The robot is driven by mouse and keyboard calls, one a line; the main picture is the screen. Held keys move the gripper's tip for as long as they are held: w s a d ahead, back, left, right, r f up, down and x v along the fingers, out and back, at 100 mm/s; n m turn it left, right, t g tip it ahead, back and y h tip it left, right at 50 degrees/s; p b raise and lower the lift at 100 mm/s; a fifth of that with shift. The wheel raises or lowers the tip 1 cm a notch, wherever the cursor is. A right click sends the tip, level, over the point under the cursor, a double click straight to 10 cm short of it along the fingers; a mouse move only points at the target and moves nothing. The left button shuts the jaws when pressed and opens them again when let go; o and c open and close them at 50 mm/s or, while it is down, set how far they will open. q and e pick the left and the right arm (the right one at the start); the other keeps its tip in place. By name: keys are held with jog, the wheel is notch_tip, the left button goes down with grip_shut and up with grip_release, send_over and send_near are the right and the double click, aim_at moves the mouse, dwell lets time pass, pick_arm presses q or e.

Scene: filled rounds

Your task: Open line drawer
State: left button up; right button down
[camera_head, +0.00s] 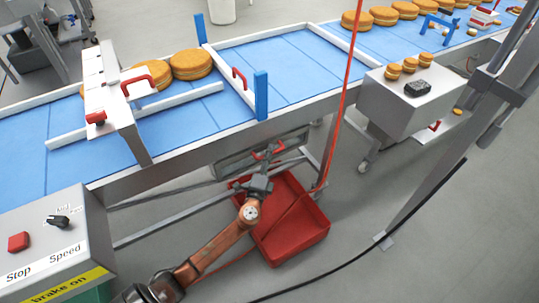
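The line drawer (230,161) is a grey metal front under the near side of the conveyor. It looks closed, though my gripper partly covers it. Its small red handle (268,149) shows at the fingertips of my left gripper (265,160). The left gripper reaches up to the handle from below, at the end of my orange-brown arm. The fingers are small and dark here, and I cannot tell whether they are shut on the handle or only beside it. My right gripper is not in view.
A red crate (312,245) stands on the floor below the drawer. The blue conveyor (190,120) carries filled rounds (191,64). A control box (45,240) stands at lower left, a grey cabinet (390,105) at right. A red cord (345,90) hangs beside the drawer.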

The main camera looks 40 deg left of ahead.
pick_arm(q)
jog(key=shift+c, duration=0.3)
grip_shut()
jog(key=shift+f, duration=0.1)
